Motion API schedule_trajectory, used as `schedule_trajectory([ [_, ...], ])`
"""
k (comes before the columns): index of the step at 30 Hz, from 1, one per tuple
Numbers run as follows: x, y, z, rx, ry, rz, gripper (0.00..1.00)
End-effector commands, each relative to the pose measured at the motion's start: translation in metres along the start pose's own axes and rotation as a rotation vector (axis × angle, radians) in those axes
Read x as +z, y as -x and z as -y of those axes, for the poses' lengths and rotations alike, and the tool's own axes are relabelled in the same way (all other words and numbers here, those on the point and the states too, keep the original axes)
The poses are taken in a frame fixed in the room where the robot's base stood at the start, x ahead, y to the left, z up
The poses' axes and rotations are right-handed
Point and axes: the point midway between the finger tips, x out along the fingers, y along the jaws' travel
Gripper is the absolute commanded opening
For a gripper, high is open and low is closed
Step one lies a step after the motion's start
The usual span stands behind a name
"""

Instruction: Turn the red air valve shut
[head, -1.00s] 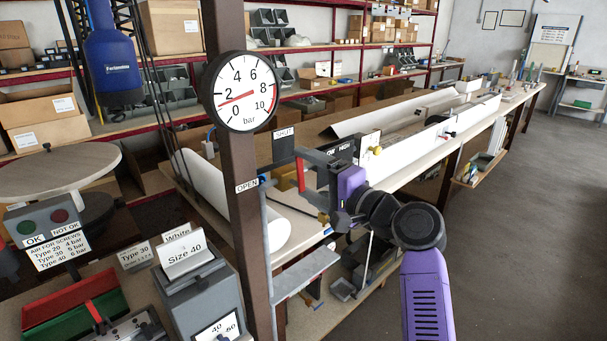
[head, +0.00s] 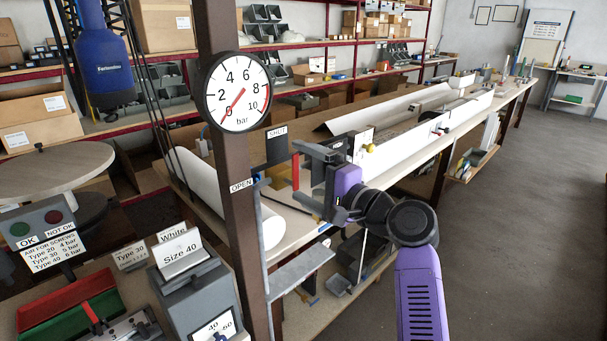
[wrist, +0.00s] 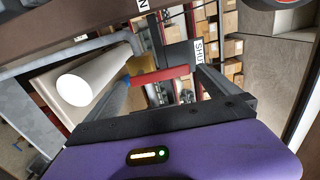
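The red air valve's lever (head: 295,171) stands near upright beside the brown post in the head view. In the wrist view the red lever (wrist: 160,75) lies across the gap between my fingers, its right end near the SHUT label (wrist: 199,51). My gripper (head: 308,178) is purple with dark fingers. In the wrist view its fingers (wrist: 165,85) are spread apart on either side of the lever; contact cannot be told. The SHUT label (head: 277,132) sits above and left of the lever, the OPEN label (head: 241,185) lower on the post. The pressure gauge (head: 237,92) needle points about 0.
The brown post (head: 225,170) and a grey bracket (head: 302,270) stand close to my gripper. A white roll (head: 265,226) lies on the bench behind. A Size 40 box (head: 190,275) stands at lower left. Open floor (head: 490,240) is at right.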

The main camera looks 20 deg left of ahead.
Motion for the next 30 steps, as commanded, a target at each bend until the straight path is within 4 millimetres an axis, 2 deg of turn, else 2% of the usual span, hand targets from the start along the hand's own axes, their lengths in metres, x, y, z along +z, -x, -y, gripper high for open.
schedule_trajectory([
  [8, 0.0, 0.007, -0.001, 0.0, 0.002, 0.0, 1.0],
  [21, -0.001, 0.07, -0.001, -0.001, 0.001, -0.001, 1.0],
  [30, 0.0, 0.078, 0.0, 0.0, 0.0, 0.0, 1.0],
])
